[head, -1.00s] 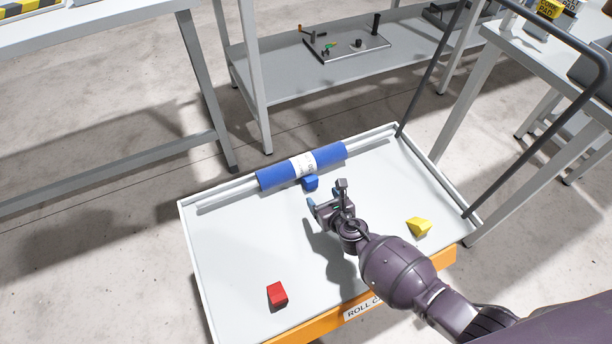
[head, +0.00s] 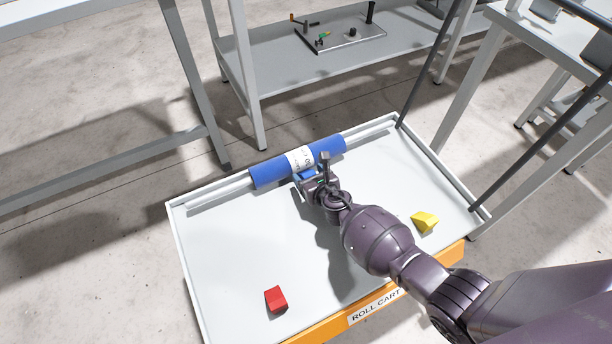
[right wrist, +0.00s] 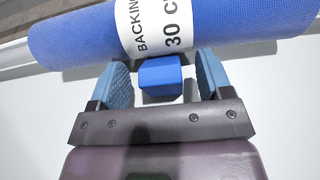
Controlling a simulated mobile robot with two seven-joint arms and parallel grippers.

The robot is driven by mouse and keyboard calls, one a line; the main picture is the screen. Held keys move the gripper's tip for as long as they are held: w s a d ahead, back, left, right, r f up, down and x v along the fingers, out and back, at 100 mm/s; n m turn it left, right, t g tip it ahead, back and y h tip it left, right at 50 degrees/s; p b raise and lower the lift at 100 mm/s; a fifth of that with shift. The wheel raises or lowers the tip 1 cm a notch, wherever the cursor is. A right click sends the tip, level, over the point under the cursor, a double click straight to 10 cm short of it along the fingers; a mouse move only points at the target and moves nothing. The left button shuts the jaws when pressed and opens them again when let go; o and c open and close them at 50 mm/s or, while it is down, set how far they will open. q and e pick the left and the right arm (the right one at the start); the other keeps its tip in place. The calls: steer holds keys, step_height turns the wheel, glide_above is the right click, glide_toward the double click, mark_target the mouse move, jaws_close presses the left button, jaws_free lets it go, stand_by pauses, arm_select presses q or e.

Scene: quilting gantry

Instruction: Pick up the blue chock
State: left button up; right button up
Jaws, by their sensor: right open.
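The blue chock (right wrist: 160,78) is a small block on the white cart top, against the near side of the blue roll (right wrist: 75,35). In the right wrist view it lies between the two blue-padded fingers of my right gripper (right wrist: 162,80), with a gap on each side. The gripper is open and its fingertips reach close to the roll. In the head view the right gripper (head: 312,176) covers most of the chock. My left gripper is not in view.
A red chock (head: 276,299) and a yellow chock (head: 425,221) lie on the roll cart (head: 230,260), which has a raised rim. The blue roll (head: 265,174) sits on a pale bar. A shelf with a tray (head: 340,40) stands behind.

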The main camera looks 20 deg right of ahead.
steer(key=shift+w+f, duration=0.35)
steer(key=shift+w, duration=0.1)
steer(key=shift+w+r, duration=0.1)
steer(key=shift+r, duration=0.05)
steer(key=c, duration=1)
steer(key=shift+c, duration=0.2)
